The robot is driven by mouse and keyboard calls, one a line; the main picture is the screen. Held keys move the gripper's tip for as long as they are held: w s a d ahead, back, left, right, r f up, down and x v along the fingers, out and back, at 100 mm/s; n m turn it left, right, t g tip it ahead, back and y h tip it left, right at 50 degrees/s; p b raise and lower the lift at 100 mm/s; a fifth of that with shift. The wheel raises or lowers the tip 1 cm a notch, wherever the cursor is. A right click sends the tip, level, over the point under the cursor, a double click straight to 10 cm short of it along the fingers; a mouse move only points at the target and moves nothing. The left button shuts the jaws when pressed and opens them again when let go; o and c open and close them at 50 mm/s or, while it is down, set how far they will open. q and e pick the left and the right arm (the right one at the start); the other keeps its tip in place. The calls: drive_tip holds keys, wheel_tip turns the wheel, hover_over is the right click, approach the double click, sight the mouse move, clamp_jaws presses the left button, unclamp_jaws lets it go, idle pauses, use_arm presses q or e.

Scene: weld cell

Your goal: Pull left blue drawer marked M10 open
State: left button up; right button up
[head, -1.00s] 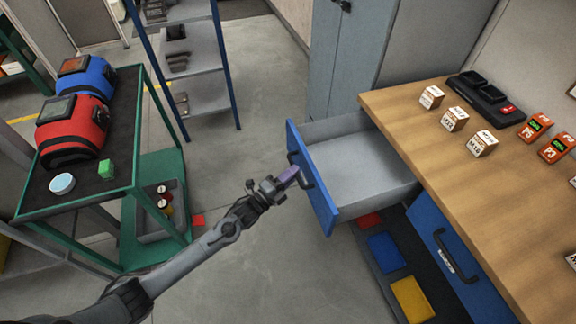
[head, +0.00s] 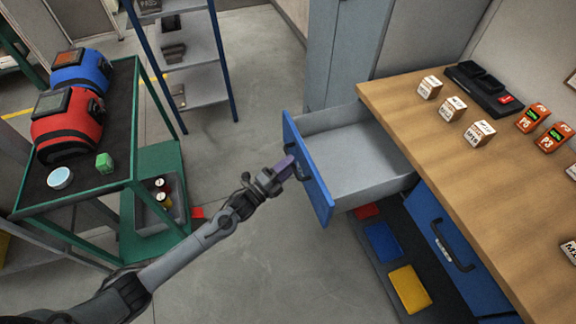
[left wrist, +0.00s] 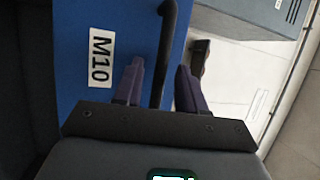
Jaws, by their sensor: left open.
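The left blue drawer (head: 318,190) is pulled out from the workbench, showing its grey, empty-looking inside. Its front carries a white M10 label (left wrist: 101,58) in the left wrist view. A dark bar handle (left wrist: 166,42) is on that front. My left gripper (head: 288,167) is at the handle, with purple-grey fingers. In the left wrist view the jaws (left wrist: 160,85) are apart, one finger on each side of the handle. I cannot tell if either finger touches it. My right gripper is not in view.
A second blue drawer (head: 450,245) is shut under the wooden worktop (head: 420,135). A green cart (head: 110,190) with welding helmets stands left.

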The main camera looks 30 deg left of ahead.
use_arm(q)
drive_tip(key=p+v, duration=0.1)
drive_tip(key=v, duration=0.9)
drive_tip(key=shift+s, duration=0.3)
drive_tip(key=shift+a+f, duration=0.1)
drive_tip(key=s+d+n+g+y, duration=0.3)
drive_tip(key=s+d+n+y, duration=0.1)
drive_tip(key=s+d+n, duration=0.4)
drive_tip(key=s+r+n+g+y, duration=0.2)
drive_tip(key=s+n+g, duration=0.95)
drive_tip(key=s, duration=0.35)
wheel_tip(320, 180, up, 37)
drive_tip(key=p, duration=3.8)
drive_tip(key=shift+s+a+r+g, duration=0.2)
drive_tip(key=shift+s+a+g, duration=0.15)
drive_tip(key=shift+g, duration=0.1)
